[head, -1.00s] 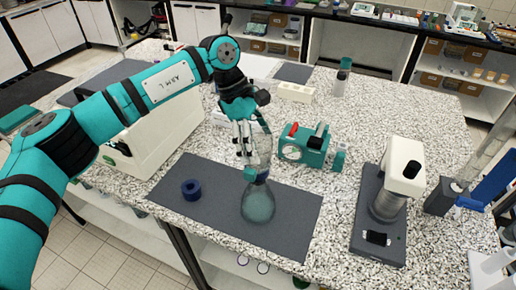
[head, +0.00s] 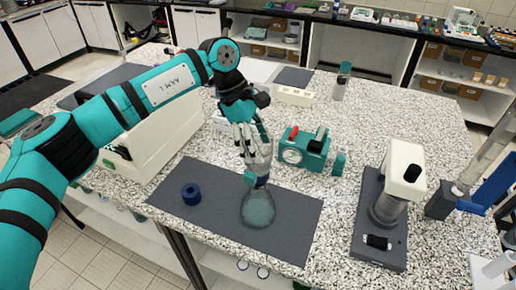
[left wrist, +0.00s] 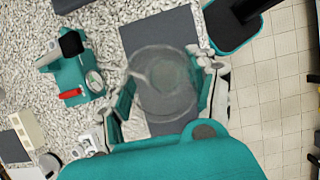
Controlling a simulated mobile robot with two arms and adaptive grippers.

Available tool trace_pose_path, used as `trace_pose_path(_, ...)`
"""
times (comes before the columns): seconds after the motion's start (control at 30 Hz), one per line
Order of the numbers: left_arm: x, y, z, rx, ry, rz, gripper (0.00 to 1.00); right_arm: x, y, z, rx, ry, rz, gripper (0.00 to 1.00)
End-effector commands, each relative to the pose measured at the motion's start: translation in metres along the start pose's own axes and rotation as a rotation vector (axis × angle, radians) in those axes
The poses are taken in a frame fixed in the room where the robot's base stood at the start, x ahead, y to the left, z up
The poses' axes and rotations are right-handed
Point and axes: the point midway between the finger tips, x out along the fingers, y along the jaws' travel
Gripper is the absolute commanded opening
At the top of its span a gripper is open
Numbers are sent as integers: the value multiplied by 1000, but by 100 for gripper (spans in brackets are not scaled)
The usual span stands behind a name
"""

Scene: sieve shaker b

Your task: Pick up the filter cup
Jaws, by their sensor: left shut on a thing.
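The clear filter cup (left wrist: 163,80) fills the middle of the left wrist view, its round rim seen from above between my fingers. My left gripper (head: 257,166), also in the left wrist view (left wrist: 168,98), is shut on the cup, with a finger on either side. In the head view the fingers hide most of the cup. Below it, a clear, greenish filter flask (head: 258,207) stands upright on the dark mat (head: 205,212), with a blue and teal part at its neck. Whether the cup touches the flask's neck cannot be told.
A blue ring (head: 191,192) lies on the mat, left of the flask. A teal pump (head: 305,148) stands behind right, and a white-headed device on a dark base (head: 380,235) at the right. The counter between flask and device is clear.

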Motion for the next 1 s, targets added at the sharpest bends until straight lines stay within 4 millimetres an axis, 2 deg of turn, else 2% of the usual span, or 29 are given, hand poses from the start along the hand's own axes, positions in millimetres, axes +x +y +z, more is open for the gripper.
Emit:
trace_pose_path(0.17, -12, 1, 5, 3, 1, 4, 25, 16, 0, 4, 0, -4, 0, 40)
trace_pose_path(0.27, -26, 1, 12, 3, 0, 6, 25, 28, -1, 6, 0, -5, 0, 40)
trace_pose_path(0.47, -23, -34, 25, 8, 0, 2, 25, 47, 0, 8, 0, -6, 0, 40)
trace_pose_path(0.8, -18, -108, 57, 6, 1, 3, 25, 84, -1, 11, 0, -6, 0, 40)
trace_pose_path(1.0, -18, -137, 71, 4, 0, 1, 25, 95, -1, 12, 0, -5, 0, 40)
